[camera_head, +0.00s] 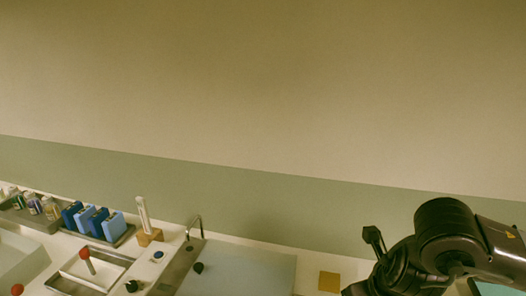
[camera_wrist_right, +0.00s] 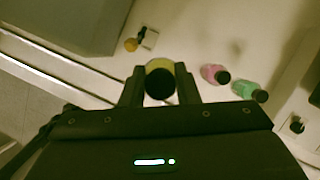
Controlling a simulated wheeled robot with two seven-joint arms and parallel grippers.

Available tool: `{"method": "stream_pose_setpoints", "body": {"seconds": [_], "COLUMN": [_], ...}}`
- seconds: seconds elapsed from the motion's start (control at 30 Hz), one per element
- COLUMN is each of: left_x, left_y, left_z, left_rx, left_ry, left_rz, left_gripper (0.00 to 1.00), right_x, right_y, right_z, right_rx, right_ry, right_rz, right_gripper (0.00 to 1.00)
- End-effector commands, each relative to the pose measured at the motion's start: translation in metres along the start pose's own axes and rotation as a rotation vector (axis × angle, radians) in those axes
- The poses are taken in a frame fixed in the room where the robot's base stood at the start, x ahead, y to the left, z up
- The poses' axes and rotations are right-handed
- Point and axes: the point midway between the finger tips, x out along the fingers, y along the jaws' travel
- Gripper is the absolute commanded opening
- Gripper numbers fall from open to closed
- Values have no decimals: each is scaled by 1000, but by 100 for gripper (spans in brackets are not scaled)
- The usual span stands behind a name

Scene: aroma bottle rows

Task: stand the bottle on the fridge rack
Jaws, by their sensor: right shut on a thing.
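In the right wrist view, my right gripper (camera_wrist_right: 160,74) is shut on a bottle (camera_wrist_right: 160,84) with a dark round cap and a yellow body. The bottle is seen cap-on, between the two fingers; its lower end is hidden. I cannot tell its height above the pale surface behind it. In the head view, my black right arm shows at the lower right, but the held bottle cannot be made out there. My left gripper is in neither view. I cannot identify the fridge rack in either view.
A pink bottle (camera_wrist_right: 214,74) and a green bottle (camera_wrist_right: 249,91) are to the right of the gripper. A grey box-like body (camera_wrist_right: 75,22) is at upper left. The head view shows blue boxes (camera_head: 96,221), a thin tap (camera_head: 195,228) and a yellow square (camera_head: 329,282) along the counter.

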Motion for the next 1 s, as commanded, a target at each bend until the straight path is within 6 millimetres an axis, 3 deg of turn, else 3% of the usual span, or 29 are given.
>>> {"method": "stream_pose_setpoints", "body": {"seconds": [0.67,1.0], "left_x": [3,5], "left_y": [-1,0], "left_z": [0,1], "left_rx": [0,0], "left_ry": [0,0], "left_rz": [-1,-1], "left_gripper": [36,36], "right_x": [11,18], "right_y": [19,25], "right_z": [-15,-27], "right_rx": [759,1331], "right_ry": [-3,-1], "right_rz": [-323,-557], "right_gripper": [0,0]}}
